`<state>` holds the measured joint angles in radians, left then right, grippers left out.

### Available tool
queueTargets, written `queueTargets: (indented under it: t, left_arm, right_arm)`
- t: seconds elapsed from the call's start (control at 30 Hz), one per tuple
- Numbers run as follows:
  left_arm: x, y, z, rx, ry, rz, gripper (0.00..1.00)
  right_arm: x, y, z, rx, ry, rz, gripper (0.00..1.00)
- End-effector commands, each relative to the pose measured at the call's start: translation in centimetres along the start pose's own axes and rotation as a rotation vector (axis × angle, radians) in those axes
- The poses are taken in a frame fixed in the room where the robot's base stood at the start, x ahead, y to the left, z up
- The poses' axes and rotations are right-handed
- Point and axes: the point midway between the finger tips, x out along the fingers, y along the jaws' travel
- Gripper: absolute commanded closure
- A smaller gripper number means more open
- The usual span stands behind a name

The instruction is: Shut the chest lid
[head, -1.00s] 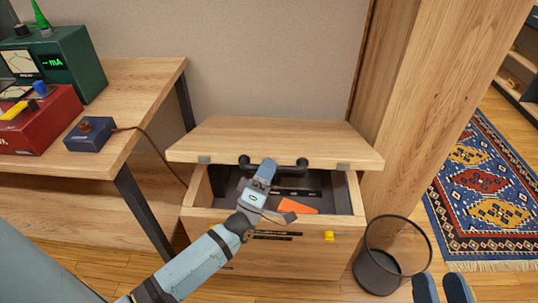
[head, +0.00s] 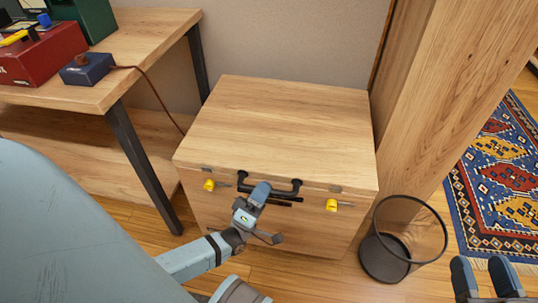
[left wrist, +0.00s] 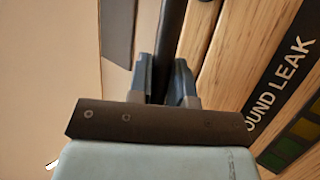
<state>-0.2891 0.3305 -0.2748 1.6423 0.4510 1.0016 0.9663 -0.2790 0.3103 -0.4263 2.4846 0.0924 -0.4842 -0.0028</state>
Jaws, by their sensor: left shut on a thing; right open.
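The wooden chest (head: 280,220) stands against the wall, and its inside is hidden under the lid. The lid (head: 285,125) lies flat over the chest, with no clear gap at the front edge. A black bar handle (head: 290,193) is on the lid's front. My left gripper (head: 259,190) is shut on this handle; in the left wrist view its fingers (left wrist: 162,82) are on either side of a dark bar. Yellow latch knobs (head: 209,185) (head: 332,205) show on the front. My right gripper (head: 485,277) is open and empty at the bottom right.
A wire waste bin (head: 385,258) stands close to the chest's right front corner. A wooden bench (head: 150,45) with a red box (head: 45,55) and a blue box (head: 88,68) is on the left. A wooden post (head: 450,90) rises at the right, beyond it a patterned rug (head: 500,170).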

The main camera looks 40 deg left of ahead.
Motion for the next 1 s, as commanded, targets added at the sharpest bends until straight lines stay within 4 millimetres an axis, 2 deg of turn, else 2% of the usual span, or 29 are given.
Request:
queueTargets:
  t: [0.4, 0.43, 0.5, 0.53, 0.83, 1.0]
  left_arm:
    - [-0.9, -0.7, 0.3, -0.003, -0.008, -0.020, 1.00]
    - [-0.9, -0.7, 0.3, -0.003, -0.008, -0.020, 0.76]
    - [-0.8, -0.7, 0.3, -0.003, -0.007, -0.019, 0.60]
    - [-0.8, -0.6, 0.3, -0.003, -0.007, -0.018, 0.56]
    - [-0.4, -0.3, 0.1, -0.001, -0.004, -0.011, 0.56]
    - [1.0, 1.4, -0.5, -0.002, -0.002, -0.008, 0.56]
  right_arm:
    - [0.0, 0.0, 0.1, -0.008, 0.004, -0.001, 0.51]
    - [0.0, 0.0, 0.1, -0.008, 0.004, -0.001, 0.51]
    - [0.0, 0.0, 0.1, -0.008, 0.004, -0.001, 0.51]
    - [0.0, 0.0, 0.1, -0.008, 0.004, -0.001, 0.51]
    - [0.0, 0.0, -0.1, -0.006, 0.003, -0.001, 0.51]
    - [0.0, -0.1, -1.0, 0.033, -0.009, -0.007, 0.51]
